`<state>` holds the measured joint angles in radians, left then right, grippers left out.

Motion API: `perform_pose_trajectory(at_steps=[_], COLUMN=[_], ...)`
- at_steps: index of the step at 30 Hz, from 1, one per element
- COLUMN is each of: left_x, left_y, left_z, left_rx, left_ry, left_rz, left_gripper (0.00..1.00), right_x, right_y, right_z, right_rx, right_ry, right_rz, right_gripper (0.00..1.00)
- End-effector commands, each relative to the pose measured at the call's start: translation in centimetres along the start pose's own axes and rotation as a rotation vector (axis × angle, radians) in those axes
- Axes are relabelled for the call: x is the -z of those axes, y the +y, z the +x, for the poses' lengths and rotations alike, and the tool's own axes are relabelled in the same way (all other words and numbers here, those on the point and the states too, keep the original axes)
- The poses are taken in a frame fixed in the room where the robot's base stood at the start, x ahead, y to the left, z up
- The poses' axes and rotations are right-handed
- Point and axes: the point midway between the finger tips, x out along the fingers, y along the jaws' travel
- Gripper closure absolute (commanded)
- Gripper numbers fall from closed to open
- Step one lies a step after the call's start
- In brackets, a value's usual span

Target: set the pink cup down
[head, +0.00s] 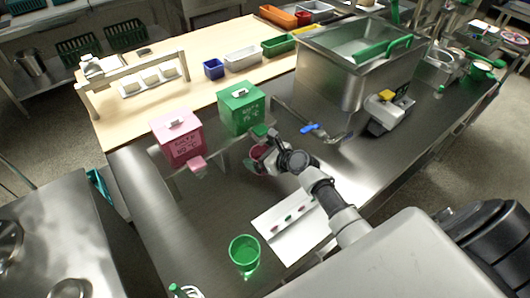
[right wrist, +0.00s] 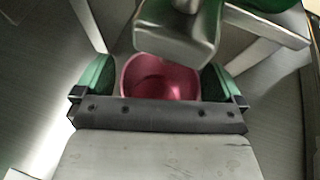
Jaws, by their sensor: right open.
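The pink cup (head: 257,153) is on the steel counter in front of the green box, partly hidden by my right gripper (head: 262,160) in the head view. In the right wrist view I look into the open top of the pink cup (right wrist: 160,84). The green fingers of my right gripper (right wrist: 157,79) are apart, one on each side of the cup. Whether they touch it I cannot tell. A grey-green block (right wrist: 177,35) overhangs the far part of the cup in that view. The cup's base is hidden. My left gripper is not in view.
A pink box (head: 180,142) and a green box (head: 240,108) with spouts stand behind. A green cup (head: 244,252) and a white sheet with coloured marks (head: 283,238) lie nearer. A steel basin (head: 345,80) and a scale (head: 388,112) are at the right.

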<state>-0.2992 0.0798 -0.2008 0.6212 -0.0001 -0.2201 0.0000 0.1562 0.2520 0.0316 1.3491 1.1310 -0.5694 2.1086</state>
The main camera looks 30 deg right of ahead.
Motion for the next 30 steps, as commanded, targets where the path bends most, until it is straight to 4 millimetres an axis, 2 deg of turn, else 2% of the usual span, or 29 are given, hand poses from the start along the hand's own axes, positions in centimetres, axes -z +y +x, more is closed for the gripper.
perform_pose_trajectory(at_steps=[5, 12, 18, 24, 30], left_x=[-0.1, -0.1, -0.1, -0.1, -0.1], left_y=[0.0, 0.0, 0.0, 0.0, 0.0], left_z=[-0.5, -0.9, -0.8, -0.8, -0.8], left_rx=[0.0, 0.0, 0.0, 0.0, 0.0], left_ry=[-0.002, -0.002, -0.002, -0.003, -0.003], left_rz=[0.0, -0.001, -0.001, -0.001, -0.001], left_gripper=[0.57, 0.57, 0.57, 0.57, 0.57], right_x=[-0.2, -0.1, -0.1, -0.2, -0.2], right_y=[0.0, 0.0, 0.0, 0.0, 0.0], right_z=[-1.8, -7.0, -10.5, -12.0, -12.1], right_rx=[0.001, 0.0, 0.0, -0.001, -0.001], right_ry=[0.0, 0.002, 0.0, -0.001, -0.001], right_rz=[-0.001, -0.002, -0.002, -0.001, -0.001], right_gripper=[0.01, 0.01, 0.01, 0.01, 0.01])
